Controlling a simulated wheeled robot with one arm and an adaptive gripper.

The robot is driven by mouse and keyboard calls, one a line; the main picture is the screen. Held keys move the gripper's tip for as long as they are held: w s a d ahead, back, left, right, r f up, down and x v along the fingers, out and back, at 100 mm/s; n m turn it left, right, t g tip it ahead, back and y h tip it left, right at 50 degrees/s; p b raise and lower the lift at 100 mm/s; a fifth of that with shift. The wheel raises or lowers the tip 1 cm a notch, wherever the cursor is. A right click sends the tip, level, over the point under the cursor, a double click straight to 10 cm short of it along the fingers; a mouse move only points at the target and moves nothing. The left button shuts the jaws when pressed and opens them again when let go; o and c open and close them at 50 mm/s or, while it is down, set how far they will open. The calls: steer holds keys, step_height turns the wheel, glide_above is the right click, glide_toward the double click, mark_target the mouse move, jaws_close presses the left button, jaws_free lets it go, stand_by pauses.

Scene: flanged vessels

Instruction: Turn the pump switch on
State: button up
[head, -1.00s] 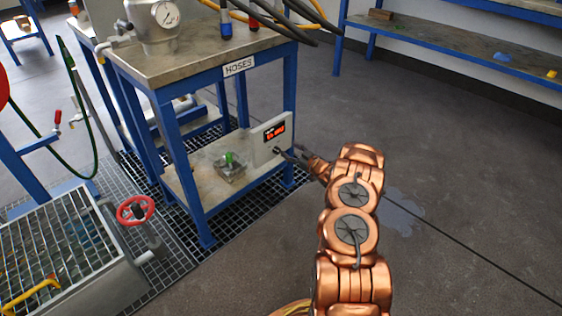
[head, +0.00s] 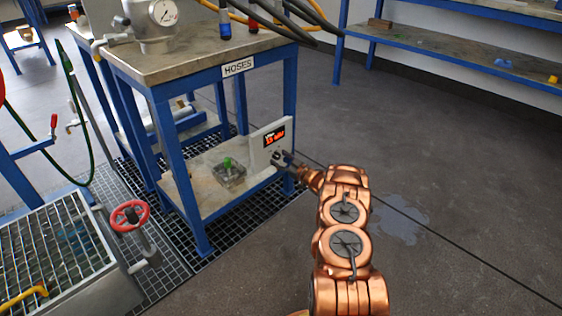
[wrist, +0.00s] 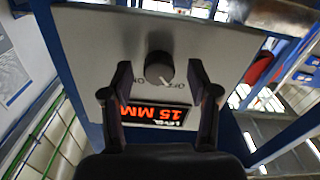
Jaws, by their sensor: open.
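The pump switch is a round black knob (wrist: 159,67) on a pale control panel (head: 258,143) on the lower shelf of the blue-legged table. In the wrist view, OFF and ON labels flank the knob, and a red-lit display (wrist: 155,115) reads "15 M…". The image there is upside down. My gripper (head: 280,158) is at the panel's front face. In the wrist view, the open fingers (wrist: 160,75) stand on either side of the knob, with gaps visible between them and it.
A small grey box with a green button (head: 229,168) sits on the lower shelf. A blue table leg (head: 289,95) stands beside the panel. A red valve wheel (head: 130,215) is at left. Open floor lies to the right, with a wet patch (head: 402,225).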

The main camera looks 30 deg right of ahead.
steer(key=shift+w, duration=0.15)
steer(key=shift+c, duration=0.4)
steer(key=shift+d, duration=0.1)
jaws_close()
steer(key=shift+r, duration=0.1)
